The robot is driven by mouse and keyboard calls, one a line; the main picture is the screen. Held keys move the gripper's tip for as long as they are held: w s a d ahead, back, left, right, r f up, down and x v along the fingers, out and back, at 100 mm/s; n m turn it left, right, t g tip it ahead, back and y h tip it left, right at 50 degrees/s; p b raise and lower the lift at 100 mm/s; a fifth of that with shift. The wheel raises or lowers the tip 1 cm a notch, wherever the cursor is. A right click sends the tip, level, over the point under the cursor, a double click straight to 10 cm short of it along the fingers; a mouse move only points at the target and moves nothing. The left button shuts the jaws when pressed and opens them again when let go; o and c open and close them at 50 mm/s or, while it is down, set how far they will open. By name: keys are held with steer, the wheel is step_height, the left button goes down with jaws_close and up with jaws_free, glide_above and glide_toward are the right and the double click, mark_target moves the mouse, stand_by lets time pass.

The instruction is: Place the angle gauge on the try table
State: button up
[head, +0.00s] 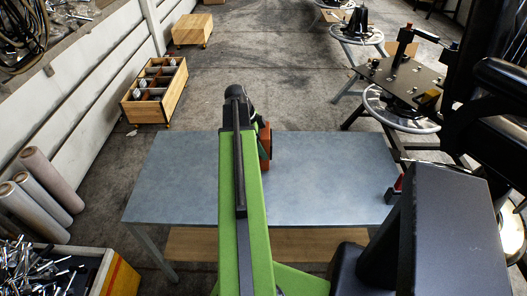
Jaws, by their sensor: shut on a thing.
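The blue-grey table (320,185), which looks to be the try table, stands in front of me with a wide flat top. My green arm reaches forward over its middle. My gripper (262,126) is at the far end of the arm, near the table's far edge and partly hidden by the arm. It is shut on a small orange-red piece with a dark part, which looks to be the angle gauge (265,142). The gauge's left side is hidden behind the arm. I cannot tell whether it touches the tabletop.
A dark table (405,80) with tools stands at back right. A wooden crate (155,92), a box (192,29) and rolls (45,185) are left.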

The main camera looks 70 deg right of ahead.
step_height(320, 180, down, 2)
steer(key=shift+f+b, duration=0.25)
steer(key=shift+b, duration=0.3)
steer(key=shift+r, duration=0.25)
steer(key=shift+f, duration=0.15)
steer(key=o, duration=1.3)
steer(key=shift+c, duration=0.2)
steer(key=shift+r+p, duration=0.45)
steer(key=shift+p, duration=0.05)
steer(key=p+v, duration=1)
steer(key=v, duration=0.1)
steer(key=shift+r, duration=0.15)
steer(key=shift+w, duration=0.15)
